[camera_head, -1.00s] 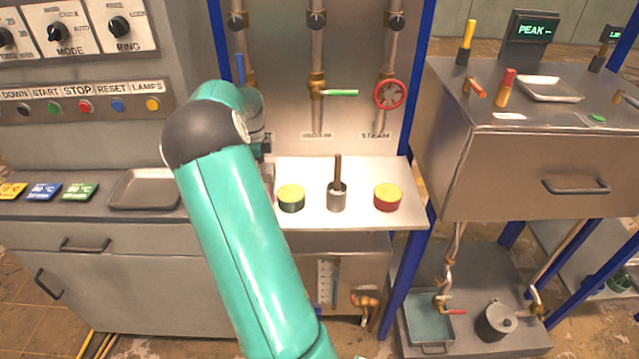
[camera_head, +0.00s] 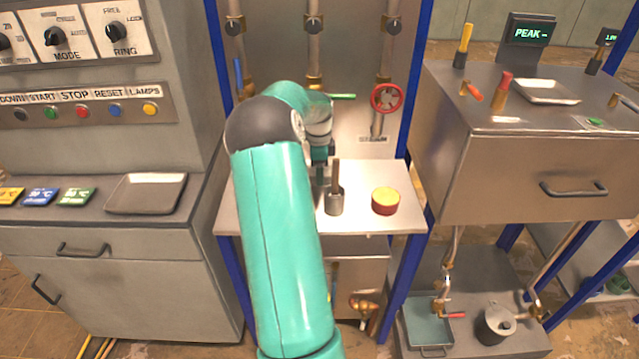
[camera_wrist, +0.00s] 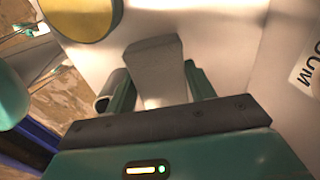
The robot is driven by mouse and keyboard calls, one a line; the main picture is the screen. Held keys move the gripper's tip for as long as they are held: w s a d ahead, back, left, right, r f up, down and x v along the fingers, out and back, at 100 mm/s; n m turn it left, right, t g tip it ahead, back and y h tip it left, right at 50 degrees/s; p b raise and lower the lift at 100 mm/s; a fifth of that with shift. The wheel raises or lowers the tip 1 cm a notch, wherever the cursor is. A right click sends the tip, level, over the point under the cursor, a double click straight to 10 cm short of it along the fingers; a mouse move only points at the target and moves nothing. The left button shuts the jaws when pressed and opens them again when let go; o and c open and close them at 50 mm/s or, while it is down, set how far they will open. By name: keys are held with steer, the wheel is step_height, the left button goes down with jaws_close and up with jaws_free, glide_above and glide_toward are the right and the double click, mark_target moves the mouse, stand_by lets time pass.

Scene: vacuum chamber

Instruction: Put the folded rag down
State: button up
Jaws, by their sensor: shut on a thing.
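My gripper (camera_wrist: 158,78) is shut on the folded rag (camera_wrist: 156,58), a pale grey, flat-sided piece between the two fingers in the wrist view. In the head view my gripper (camera_head: 320,166) is over the left part of the steel shelf (camera_head: 370,225), beside the metal cup. The rag cannot be made out there, being behind my arm. I cannot tell whether the rag touches the shelf.
A metal cup (camera_head: 334,203) with a brown handle standing in it is close to my gripper. A red tin with a yellow top (camera_head: 385,201) stands to its right. An empty grey tray (camera_head: 146,194) lies on the left counter. A red valve wheel (camera_head: 386,98) is behind.

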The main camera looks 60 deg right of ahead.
mark_target(320, 192)
step_height(320, 192, down, 5)
steer(key=o, duration=0.9)
steer(key=shift+r, duration=0.15)
step_height(320, 192, up, 12)
steer(key=shift+w+f, duration=0.15)
steer(key=w+a+r+n+t, duration=0.1)
steer(key=w+a+r+n, duration=0.25)
steer(key=a, duration=0.65)
steer(key=w+a+r+n+t, duration=0.1)
steer(key=w+a+r+n, duration=0.3)
steer(key=a, duration=0.6)
steer(key=w+a+r+n+t, duration=0.1)
steer(key=w+a+r+n, duration=0.2)
steer(key=a+r+n, duration=0.45)
steer(key=s+a+f+n+t, duration=0.1)
steer(key=s+a+n, duration=0.3)
steer(key=a, duration=0.5)
steer(key=s+a+f+n+t, duration=0.1)
steer(key=s+a+n, duration=0.2)
steer(key=a+n, duration=0.3)
steer(key=s+a+f+n, duration=0.1)
steer(key=s+a+n, duration=0.3)
steer(key=a, duration=1)
steer(key=shift+s+a+f+n+t, duration=0.15)
steer(key=shift+s+f+n+t, duration=0.2)
steer(key=shift+n, duration=0.45)
